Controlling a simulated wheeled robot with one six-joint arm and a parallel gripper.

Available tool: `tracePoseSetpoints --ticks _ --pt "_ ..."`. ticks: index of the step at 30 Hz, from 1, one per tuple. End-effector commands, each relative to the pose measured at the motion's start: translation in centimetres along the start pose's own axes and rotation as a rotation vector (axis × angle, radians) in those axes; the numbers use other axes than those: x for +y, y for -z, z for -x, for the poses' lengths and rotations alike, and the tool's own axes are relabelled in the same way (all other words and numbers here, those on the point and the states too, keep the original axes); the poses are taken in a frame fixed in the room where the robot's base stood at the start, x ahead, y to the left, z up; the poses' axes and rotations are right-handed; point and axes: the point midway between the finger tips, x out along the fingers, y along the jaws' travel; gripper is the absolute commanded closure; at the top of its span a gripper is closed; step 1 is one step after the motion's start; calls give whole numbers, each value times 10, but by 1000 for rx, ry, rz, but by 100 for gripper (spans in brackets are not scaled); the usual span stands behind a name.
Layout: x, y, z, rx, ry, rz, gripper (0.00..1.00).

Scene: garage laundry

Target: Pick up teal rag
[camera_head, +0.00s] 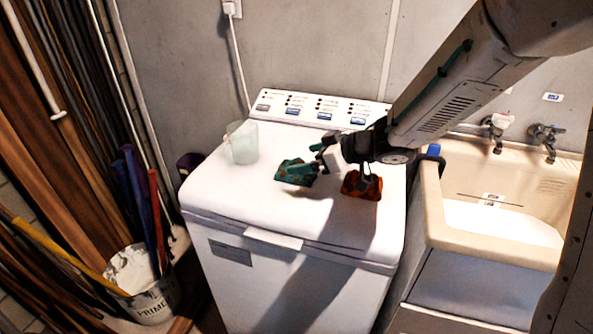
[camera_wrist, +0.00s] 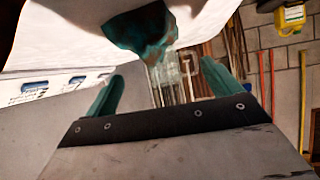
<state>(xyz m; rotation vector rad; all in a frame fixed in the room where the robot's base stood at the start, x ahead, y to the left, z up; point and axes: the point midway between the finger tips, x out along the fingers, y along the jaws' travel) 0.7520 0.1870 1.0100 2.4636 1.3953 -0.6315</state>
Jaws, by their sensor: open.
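The teal rag (camera_head: 296,172), crumpled and marked with rusty brown stains, lies on the white top of the washing machine (camera_head: 237,192). In the wrist view the teal rag (camera_wrist: 143,30) shows at the top, ahead of the fingertips. My gripper (camera_head: 318,156) is over the machine top, just right of the teal rag. In the wrist view its two teal fingers (camera_wrist: 172,88) stand wide apart with nothing held between them. I cannot tell in the head view whether a finger touches the rag.
An orange-red rag (camera_head: 361,185) lies right of the teal one, under my wrist. A translucent cup (camera_head: 243,143) stands at the left back of the machine top. The control panel (camera_head: 318,108) rises behind. A beige sink (camera_head: 470,238) is at right. The machine top's front is clear.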

Motion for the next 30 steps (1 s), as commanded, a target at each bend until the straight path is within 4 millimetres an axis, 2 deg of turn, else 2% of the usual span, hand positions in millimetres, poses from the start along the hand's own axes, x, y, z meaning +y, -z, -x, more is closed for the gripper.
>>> tracePoseSetpoints --ticks 13,23,28,30 --pt "1 -4 -59 -1 -2 1 10" --pt "2 -4 -66 0 -5 2 10" --pt "2 -4 -66 0 -5 2 56" --pt "2 -4 -66 0 -5 2 57"
